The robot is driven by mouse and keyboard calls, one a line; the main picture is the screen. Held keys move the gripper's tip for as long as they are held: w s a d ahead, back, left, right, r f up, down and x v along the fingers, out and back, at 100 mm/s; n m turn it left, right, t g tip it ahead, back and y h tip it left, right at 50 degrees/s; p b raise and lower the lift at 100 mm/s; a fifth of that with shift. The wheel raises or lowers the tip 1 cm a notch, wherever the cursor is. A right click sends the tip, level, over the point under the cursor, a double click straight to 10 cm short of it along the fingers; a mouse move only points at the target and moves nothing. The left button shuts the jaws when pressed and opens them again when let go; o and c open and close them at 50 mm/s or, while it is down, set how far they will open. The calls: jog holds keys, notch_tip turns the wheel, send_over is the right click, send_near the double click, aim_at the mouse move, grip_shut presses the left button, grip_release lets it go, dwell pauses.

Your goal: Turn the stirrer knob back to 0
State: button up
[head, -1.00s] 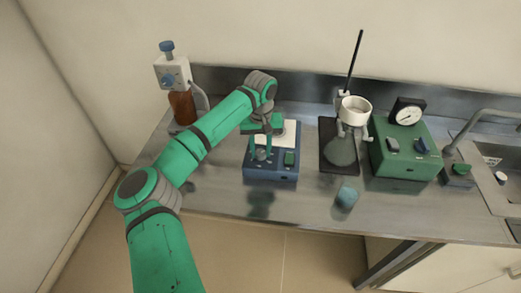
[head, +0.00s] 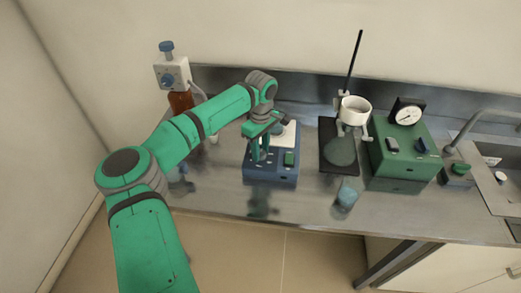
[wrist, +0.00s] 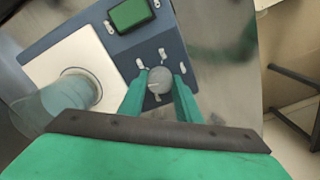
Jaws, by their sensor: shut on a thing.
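The stirrer (head: 271,176) is a blue box with a white top plate (head: 286,136), standing on the steel bench. Its round grey knob (wrist: 159,80) shows in the wrist view, with pale marks around it on the blue panel. A green rectangular switch (head: 290,158) sits beside the knob and also shows in the wrist view (wrist: 132,14). My gripper (wrist: 160,88) is shut on the knob, one green finger on each side. In the head view my gripper (head: 262,153) hides the knob. The marks' figures are too small to read.
A clear glass vessel (wrist: 55,108) stands on the white plate. A small beaker (head: 346,196) stands near the bench's front edge. A stand with a white ring (head: 354,111), a green box with a gauge (head: 404,158) and a brown bottle (head: 180,101) stand around.

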jog(key=n, duration=1.3)
jog(key=shift+n, duration=0.4)
jog(key=n, duration=1.2)
jog(key=shift+n, duration=0.3)
jog(key=o, duration=1.1)
jog(key=shift+c, duration=0.2)
jog(key=shift+r, duration=0.1)
